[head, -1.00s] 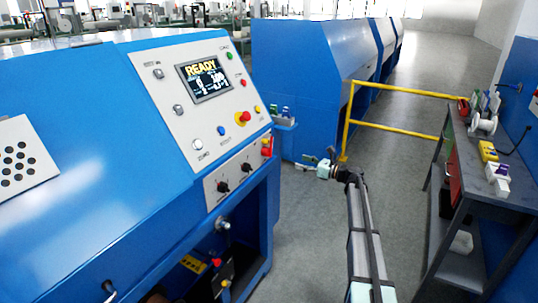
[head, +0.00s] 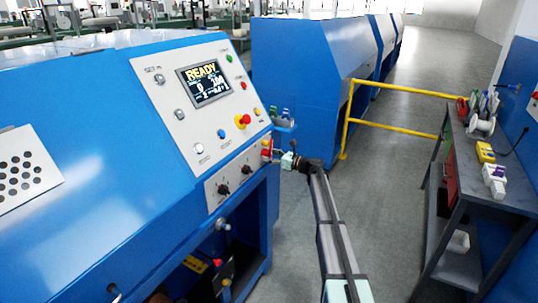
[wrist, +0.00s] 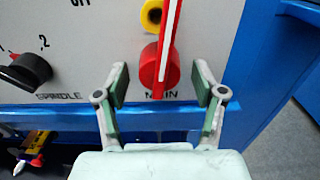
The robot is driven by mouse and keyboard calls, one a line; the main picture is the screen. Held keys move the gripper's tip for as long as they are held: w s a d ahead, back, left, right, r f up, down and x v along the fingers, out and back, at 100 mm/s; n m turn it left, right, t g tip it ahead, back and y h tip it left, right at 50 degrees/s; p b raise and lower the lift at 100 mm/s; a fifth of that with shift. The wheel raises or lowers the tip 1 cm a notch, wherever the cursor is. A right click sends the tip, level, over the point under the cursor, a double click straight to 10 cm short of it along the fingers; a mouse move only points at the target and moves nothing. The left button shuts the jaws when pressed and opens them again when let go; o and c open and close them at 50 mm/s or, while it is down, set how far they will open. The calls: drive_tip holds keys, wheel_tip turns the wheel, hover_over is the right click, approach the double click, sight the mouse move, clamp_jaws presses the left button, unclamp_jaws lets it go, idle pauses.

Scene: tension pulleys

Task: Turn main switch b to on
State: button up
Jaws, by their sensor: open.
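The main switch is a red rotary knob (wrist: 155,68) with a long red and white handle (wrist: 169,40) on the blue machine's grey panel. In the wrist view the handle stands nearly upright above the partly covered label "MAIN". In the head view the red switch (head: 266,149) sits at the panel's right edge. My gripper (wrist: 161,84) is open, with one green-padded finger on each side of the knob's lower part. It appears empty; I cannot tell whether it touches the knob. In the head view my gripper (head: 286,160) is right beside the switch.
A black spindle knob (wrist: 30,70) lies left of the switch. A yellow ring (wrist: 153,15) shows beside the handle.

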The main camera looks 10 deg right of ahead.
drive_tip(key=shift+w+a, duration=0.15)
drive_tip(key=shift+a, duration=0.1)
clamp_jaws()
